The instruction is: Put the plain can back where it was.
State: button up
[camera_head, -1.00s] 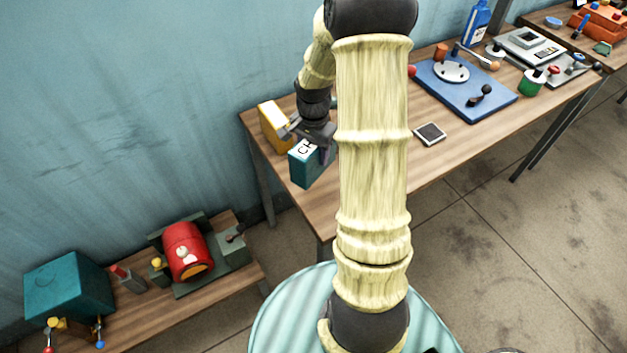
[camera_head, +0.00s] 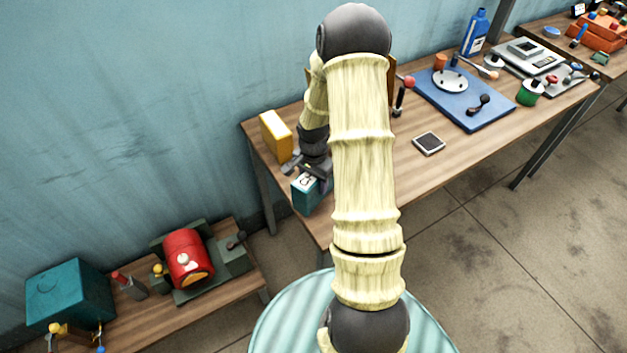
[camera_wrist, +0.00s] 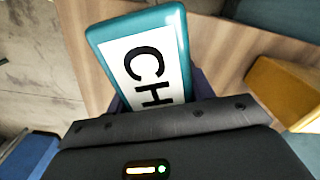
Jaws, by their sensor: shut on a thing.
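A teal can (camera_head: 308,195) with a white label is between the fingers of my gripper (camera_head: 320,178), near the left end of the long wooden table (camera_head: 358,185). The wrist view shows the same can (camera_wrist: 176,30), with large black letters "CH" on its label, and my gripper (camera_wrist: 158,100) shut around it. I cannot tell whether its base touches the table. A yellow can (camera_head: 276,135) stands at the table's back left corner, apart from my gripper; no lettering shows on it. It also shows in the wrist view (camera_wrist: 290,90). My arm hides part of the table.
A blue board (camera_head: 480,115), a small dark-faced device (camera_head: 429,143) and a blue bottle (camera_head: 475,32) are further right on the table. A lower bench (camera_head: 215,300) at left holds a red drum (camera_head: 187,255) and a teal box (camera_head: 65,292).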

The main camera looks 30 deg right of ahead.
jog(key=shift+f, duration=0.2)
jog(key=shift+f, duration=0.15)
jog(key=o, duration=1.5)
notch_tip(320, 180, up, 12)
jog(key=shift+r+b, duration=0.15)
jog(key=shift+b, duration=0.9)
